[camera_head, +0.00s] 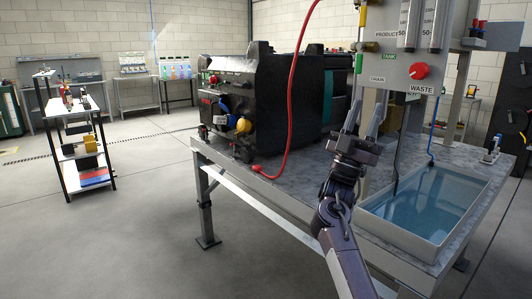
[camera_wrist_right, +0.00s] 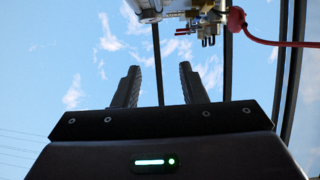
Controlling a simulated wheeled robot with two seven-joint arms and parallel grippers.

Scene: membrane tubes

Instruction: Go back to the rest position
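My right gripper (camera_head: 365,112) is in the head view, right of centre, in front of the table's front side. Its two fingers point up and stand apart with nothing between them. The right wrist view also shows the gripper (camera_wrist_right: 158,72) open and empty, its fingers against blue sky and clouds. In the head view it is just left of and below the panel (camera_head: 412,62) with the red knob (camera_head: 418,70); I cannot tell whether they touch. My left gripper is not in view.
The grey table (camera_head: 290,190) carries a black machine (camera_head: 250,95) on the left and a water-filled tray (camera_head: 462,236) on the right. A red hose (camera_head: 293,85) hangs beside the machine. A shelf cart (camera_head: 93,180) stands far left. The floor between is clear.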

